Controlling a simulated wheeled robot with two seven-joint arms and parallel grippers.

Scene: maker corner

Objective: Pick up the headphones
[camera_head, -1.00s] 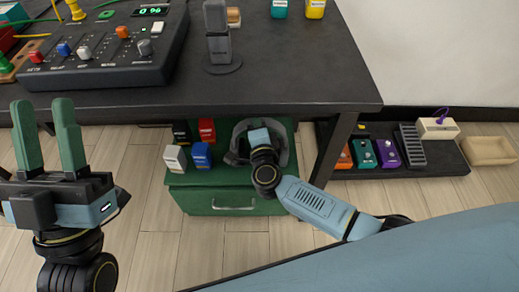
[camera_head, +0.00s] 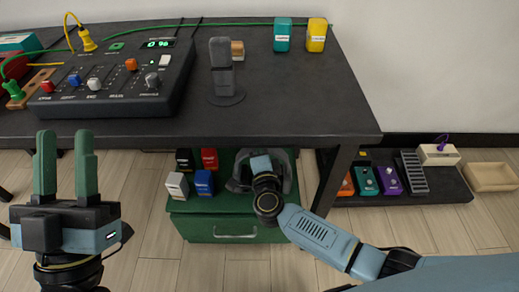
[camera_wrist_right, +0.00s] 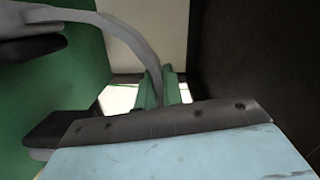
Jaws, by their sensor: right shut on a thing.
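The grey headphones (camera_head: 289,170) are at the top of the green drawer cabinet under the desk, partly hidden behind my right gripper and wrist. My right gripper (camera_wrist_right: 165,88) has its green fingers shut on the headband (camera_wrist_right: 138,45) in the right wrist view. There the band arcs from the upper left down to the fingers, with a dark ear cup (camera_wrist_right: 30,38) at the upper left. In the head view the right fingertips are hidden. I cannot tell whether the headphones still touch the cabinet. My left gripper (camera_head: 65,165) is open and empty, pointing up at the left.
The dark desk (camera_head: 290,115) overhangs the green cabinet (camera_head: 235,229). Small boxes (camera_head: 203,182) stand on the cabinet left of the headphones. A desk leg (camera_head: 335,180) is close on the right, then a low pedal shelf (camera_head: 440,188).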

